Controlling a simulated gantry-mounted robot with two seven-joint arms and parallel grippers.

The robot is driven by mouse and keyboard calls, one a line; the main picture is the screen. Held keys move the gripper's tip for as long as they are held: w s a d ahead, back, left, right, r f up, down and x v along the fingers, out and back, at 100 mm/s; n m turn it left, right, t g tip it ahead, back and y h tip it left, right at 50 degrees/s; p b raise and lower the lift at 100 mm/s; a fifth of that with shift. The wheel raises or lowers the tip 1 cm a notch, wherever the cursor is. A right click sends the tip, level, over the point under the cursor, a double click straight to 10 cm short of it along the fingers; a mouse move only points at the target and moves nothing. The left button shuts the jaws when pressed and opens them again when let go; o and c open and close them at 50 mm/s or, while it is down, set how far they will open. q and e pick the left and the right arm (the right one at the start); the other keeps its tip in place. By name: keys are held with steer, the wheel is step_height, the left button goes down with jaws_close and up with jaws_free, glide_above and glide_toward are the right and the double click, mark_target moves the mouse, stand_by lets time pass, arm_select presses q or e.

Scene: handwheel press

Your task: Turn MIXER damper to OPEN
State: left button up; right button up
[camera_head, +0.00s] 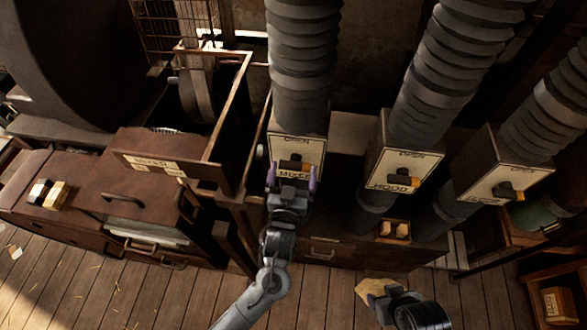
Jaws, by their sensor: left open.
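The MIXER damper box (307,146) is the leftmost of three labelled boxes in a row, at the base of a ribbed duct. Its face reads OPEN near the top and MIXER lower down. A dark damper handle (291,161) sits on that face, partly hidden by my gripper. My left gripper (292,172) is open in front of the lower part of the face, fingers pointing up at the handle. I cannot tell whether the fingers touch it. My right gripper (372,300) is low at the bottom right, well away from the boxes; its jaws are unclear.
The HOOD damper box (404,166) and a third damper box (503,178) stand to the right. A brown cabinet (95,200) and a metal frame (228,105) crowd the left. A small open tray (394,231) sits below HOOD. Plank floor (330,290) lies open in front.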

arm_select(q)
steer(key=shift+w, duration=0.4)
steer(key=c, duration=0.8)
steer(key=shift+d, duration=0.1)
steer(key=shift+n, duration=0.3)
steer(key=shift+f+n+b, duration=0.1)
steer(key=shift+n+b, duration=0.2)
steer(key=shift+n, duration=0.6)
steer(key=shift+n+b, duration=0.4)
steer(key=shift+n, duration=1.8)
